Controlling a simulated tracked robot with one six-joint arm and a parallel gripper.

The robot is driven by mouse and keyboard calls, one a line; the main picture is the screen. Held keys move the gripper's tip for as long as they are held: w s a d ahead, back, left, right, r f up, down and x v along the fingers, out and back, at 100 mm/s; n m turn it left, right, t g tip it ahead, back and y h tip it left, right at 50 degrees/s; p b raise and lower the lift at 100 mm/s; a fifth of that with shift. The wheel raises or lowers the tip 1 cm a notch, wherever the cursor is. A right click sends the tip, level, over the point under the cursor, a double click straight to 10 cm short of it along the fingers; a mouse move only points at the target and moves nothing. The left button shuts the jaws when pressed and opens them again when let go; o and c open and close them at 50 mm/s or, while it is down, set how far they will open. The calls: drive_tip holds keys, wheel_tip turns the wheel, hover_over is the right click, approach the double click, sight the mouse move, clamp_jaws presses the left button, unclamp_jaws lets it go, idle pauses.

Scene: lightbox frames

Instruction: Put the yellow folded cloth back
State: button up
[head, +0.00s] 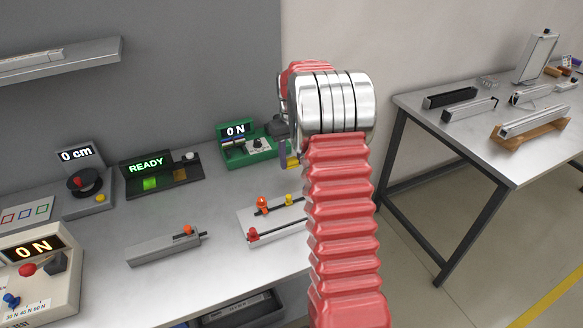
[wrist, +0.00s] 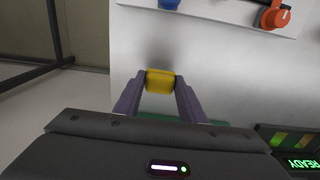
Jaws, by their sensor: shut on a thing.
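The yellow folded cloth (wrist: 160,82) is a small yellow block between the two purple-grey fingers of my gripper (wrist: 160,90) in the wrist view. My gripper is shut on it, and the pale bench top shows behind. In the head view the cloth (head: 293,162) shows as a small yellow patch below the gripper (head: 288,154), partly hidden by my arm. It is just right of the green device (head: 248,154). I cannot tell for sure whether the cloth touches the bench.
The bench (head: 200,215) also holds a READY panel (head: 160,172), a grey slider bar (head: 165,246) and a white slider board (head: 262,228), which my arm partly covers. A second table (head: 470,140) with metal parts stands at the right, across a floor gap.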

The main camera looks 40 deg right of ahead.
sight(291, 167)
drive_tip(key=shift+f, duration=1.9)
drive_tip(key=shift+f, duration=0.1)
drive_tip(key=o, duration=1)
wheel_tip(291, 167, up, 12)
drive_tip(key=shift+a, duration=0.1)
